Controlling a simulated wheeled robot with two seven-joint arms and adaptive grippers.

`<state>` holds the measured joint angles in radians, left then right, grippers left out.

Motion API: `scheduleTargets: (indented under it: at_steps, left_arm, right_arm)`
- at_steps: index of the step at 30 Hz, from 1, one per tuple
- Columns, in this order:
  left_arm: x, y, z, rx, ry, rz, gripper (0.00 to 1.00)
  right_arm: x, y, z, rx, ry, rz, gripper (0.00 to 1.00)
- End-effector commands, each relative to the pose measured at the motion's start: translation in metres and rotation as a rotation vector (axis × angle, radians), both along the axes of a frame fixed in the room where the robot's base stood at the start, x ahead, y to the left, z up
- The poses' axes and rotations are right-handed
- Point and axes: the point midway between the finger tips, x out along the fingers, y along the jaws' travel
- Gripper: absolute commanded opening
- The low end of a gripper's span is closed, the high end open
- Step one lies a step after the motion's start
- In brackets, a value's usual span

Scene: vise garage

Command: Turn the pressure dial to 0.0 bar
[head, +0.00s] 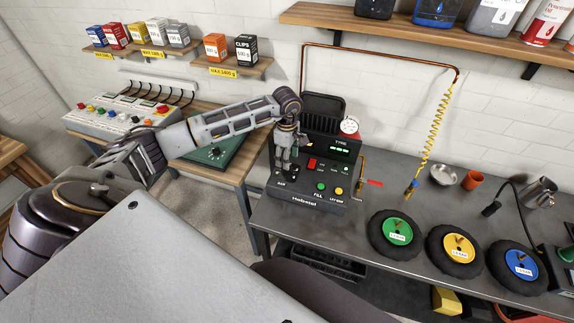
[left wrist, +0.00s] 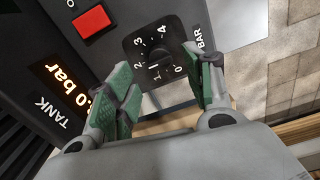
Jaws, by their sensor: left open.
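The pressure dial (left wrist: 148,58) is a black knob in the left wrist view, on a dark panel, with a 0 to 4 scale and the word BAR beside it. Its pointer is too unclear to read. My left gripper (left wrist: 160,66) is open, its green-padded fingers on either side of the dial's near part; I cannot tell whether they touch it. In the head view my left gripper (head: 284,162) points down over the left part of the black Hobotel compressor panel (head: 308,204) and hides the dial. My right gripper is not in view.
A red button (left wrist: 91,26) and an orange tank readout (left wrist: 68,92), partly hidden, are near the dial. In the head view, green (head: 319,187) and yellow (head: 337,191) buttons are on the panel. Several wheels, including a green-hubbed one (head: 397,232), lie on the bench to the right.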

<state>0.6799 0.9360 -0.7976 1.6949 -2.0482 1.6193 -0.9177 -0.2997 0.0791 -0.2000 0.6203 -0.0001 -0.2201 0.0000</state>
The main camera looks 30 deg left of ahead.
Motion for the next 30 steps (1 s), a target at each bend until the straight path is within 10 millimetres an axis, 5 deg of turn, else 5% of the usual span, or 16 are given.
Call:
scheduleTargets:
  at_steps: [12, 26, 30]
  left_arm:
    - [0.000, -0.001, -0.046, -0.001, 0.001, 0.000, 0.52]
    - [0.000, 0.000, -0.054, 0.000, 0.000, 0.000, 0.52]
    - [0.000, 0.000, -0.054, 0.000, 0.000, 0.000, 0.34]
  right_arm:
    - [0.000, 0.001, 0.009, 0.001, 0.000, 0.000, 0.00]
    - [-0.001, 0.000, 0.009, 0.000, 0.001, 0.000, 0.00]
    - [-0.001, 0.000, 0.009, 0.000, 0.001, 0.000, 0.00]
